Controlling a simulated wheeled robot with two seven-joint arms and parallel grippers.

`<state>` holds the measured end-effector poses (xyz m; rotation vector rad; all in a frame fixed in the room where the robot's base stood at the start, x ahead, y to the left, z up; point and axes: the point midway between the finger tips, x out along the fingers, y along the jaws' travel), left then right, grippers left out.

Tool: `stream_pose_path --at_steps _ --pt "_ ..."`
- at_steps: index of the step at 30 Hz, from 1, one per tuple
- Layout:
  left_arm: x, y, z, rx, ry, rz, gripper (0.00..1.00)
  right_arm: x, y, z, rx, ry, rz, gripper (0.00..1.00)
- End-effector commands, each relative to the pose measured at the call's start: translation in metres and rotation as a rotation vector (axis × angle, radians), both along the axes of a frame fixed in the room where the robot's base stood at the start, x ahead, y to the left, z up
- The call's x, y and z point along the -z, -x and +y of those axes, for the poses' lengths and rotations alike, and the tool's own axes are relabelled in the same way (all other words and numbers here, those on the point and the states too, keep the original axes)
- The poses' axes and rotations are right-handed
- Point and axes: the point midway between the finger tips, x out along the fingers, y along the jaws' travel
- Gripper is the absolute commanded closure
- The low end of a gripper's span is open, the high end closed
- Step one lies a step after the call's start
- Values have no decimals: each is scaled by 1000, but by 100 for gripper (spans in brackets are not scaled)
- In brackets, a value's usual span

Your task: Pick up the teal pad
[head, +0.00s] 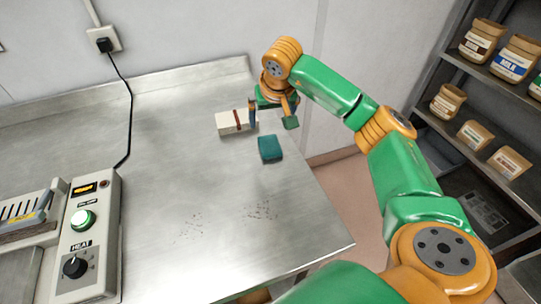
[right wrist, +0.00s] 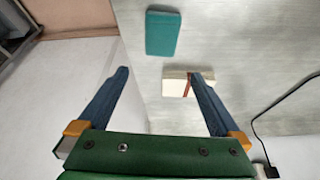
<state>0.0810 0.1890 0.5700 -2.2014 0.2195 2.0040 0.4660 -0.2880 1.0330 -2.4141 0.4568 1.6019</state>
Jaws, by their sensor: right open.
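The teal pad (head: 270,148) lies flat on the steel table, right of its middle, in the head view. It also shows whole at the top of the right wrist view (right wrist: 162,33). My right gripper (head: 271,118) is above the table's far right part, behind the pad and apart from it. In the right wrist view its two blue fingers (right wrist: 163,75) are spread wide with nothing between them touching either one. My left gripper is not in the head view.
A cream block with a brown band (head: 230,123) lies close to the right gripper, partly behind one finger in the wrist view (right wrist: 176,83). A control box (head: 88,230) stands at the left. Shelves (head: 480,110) with jars stand right. The table's front middle (head: 220,220) is clear apart from crumbs.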

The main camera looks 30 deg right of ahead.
Motion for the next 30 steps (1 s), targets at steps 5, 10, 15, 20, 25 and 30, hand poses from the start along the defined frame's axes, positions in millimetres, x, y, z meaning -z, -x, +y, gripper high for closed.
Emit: stream_pose_path --at_steps 5,10,15,20,25,30 --pt "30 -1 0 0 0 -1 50 32 -1 0 0 0 1 0" --pt "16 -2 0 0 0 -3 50 47 -6 -3 1 -1 5 0" --pt "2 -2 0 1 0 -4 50 80 -13 -7 2 -3 5 0" --pt "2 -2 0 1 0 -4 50 95 -19 -10 0 0 0 0" --pt "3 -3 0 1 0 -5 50 95 -19 -10 0 0 -1 0" --pt "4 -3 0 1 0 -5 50 97 -19 -10 0 0 0 0"
